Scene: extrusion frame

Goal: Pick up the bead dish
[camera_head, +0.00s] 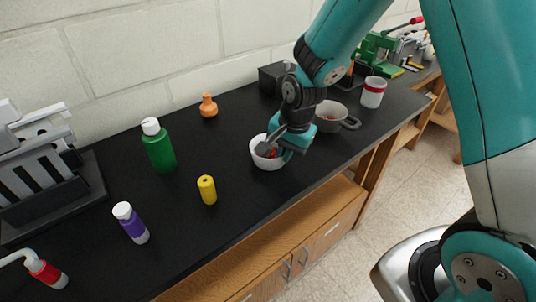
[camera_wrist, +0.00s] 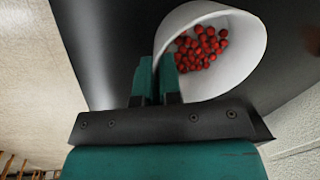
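The bead dish (camera_head: 262,161) is a white round bowl with several red beads (camera_wrist: 200,46) inside, at the middle of the black counter in the head view. In the wrist view the dish (camera_wrist: 238,62) fills the upper right. My gripper (camera_head: 276,148) is at the dish's rim. In the wrist view my gripper (camera_wrist: 157,72) has its two fingers close together with the dish wall between them, one inside and one outside. It looks shut on the wall. I cannot tell whether the dish's base touches the counter.
A grey handled pot (camera_head: 331,118) and a white cup with a red band (camera_head: 373,92) stand right of the dish. A yellow cylinder (camera_head: 207,190), green bottle (camera_head: 160,152), purple bottle (camera_head: 131,224) and orange vase (camera_head: 208,106) stand left. The counter's front edge is close.

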